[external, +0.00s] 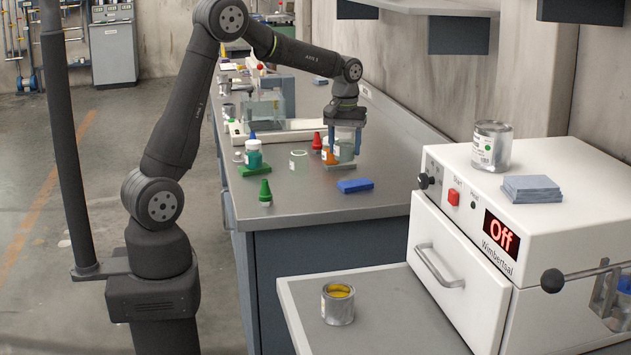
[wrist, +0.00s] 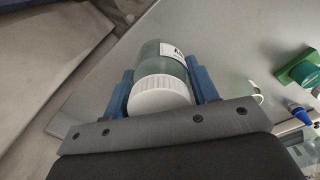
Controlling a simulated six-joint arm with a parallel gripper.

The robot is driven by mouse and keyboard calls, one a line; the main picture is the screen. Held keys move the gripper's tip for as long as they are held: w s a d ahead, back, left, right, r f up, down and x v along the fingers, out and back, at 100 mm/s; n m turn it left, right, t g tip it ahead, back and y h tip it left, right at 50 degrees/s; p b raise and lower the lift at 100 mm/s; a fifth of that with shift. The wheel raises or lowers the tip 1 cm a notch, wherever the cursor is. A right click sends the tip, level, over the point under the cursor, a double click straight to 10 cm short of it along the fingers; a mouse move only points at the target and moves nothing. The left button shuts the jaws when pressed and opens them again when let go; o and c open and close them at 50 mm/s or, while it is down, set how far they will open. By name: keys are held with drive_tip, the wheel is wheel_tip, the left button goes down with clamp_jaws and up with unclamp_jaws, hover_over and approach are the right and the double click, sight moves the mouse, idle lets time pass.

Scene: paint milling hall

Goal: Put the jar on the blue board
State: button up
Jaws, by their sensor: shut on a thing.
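The jar (wrist: 160,80) has a white ribbed lid, pale green contents and a white label. My gripper (wrist: 162,88) has its blue fingers shut on the jar's two sides. In the external view my gripper (external: 345,143) points down over the bench, with the jar (external: 346,152) partly hidden between its fingers. The blue board (external: 355,185) lies bare on the bench, nearer the camera and slightly right of the jar. It is not visible in the wrist view.
An orange bottle (external: 328,156) and a red bottle (external: 317,141) stand close left of my gripper. A teal jar (external: 253,155) stands on a green board (external: 255,171). A green bottle (external: 265,192) is nearer the front. Bench around the blue board is clear.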

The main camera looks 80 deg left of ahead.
drive_tip(key=w+d, duration=0.1)
drive_tip(key=w, duration=0.3)
hover_over(346, 183)
wheel_tip(346, 183, down, 7)
drive_tip(key=shift+d+r, duration=0.1)
drive_tip(key=shift+d, duration=0.05)
drive_tip(key=shift+f, duration=2.05)
drive_tip(key=shift+f, duration=0.15)
drive_tip(key=o, duration=1)
drive_tip(key=shift+o, duration=0.2)
